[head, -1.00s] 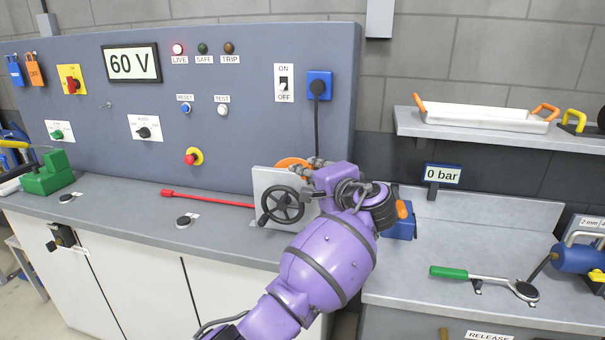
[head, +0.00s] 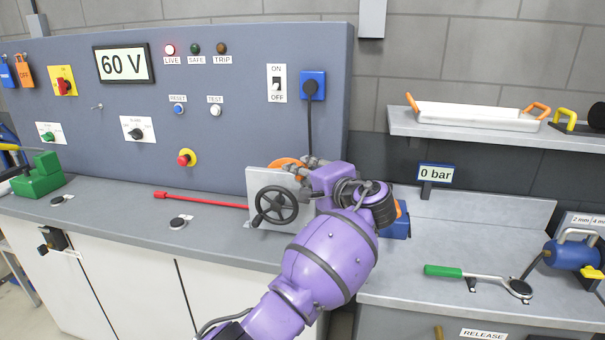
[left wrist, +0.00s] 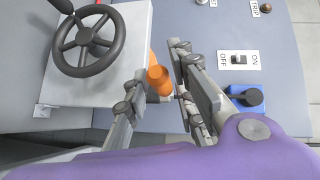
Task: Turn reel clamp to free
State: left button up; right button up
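A grey upright plate with a black handwheel (head: 275,205) stands on the bench, and an orange rounded part (head: 287,162) shows behind its top edge. In the left wrist view the handwheel (left wrist: 85,45) is at upper left, and an orange knob-like piece (left wrist: 158,78) lies beside the plate. I cannot tell for sure which part is the reel clamp. My left gripper (head: 300,167) is at the plate's top right. Its fingers (left wrist: 160,65) are apart, with the orange piece between or just behind them; contact cannot be made out. My right gripper is out of view.
The grey panel (head: 230,130) with a 60 V display (head: 124,64) and lit LIVE lamp rises behind. A red rod (head: 200,201) lies left of the plate. A blue block (head: 398,226) is partly hidden by my arm. A green-handled tool (head: 478,276) lies on the right bench.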

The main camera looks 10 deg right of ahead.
pick_arm(q)
jog(key=v, duration=1.2)
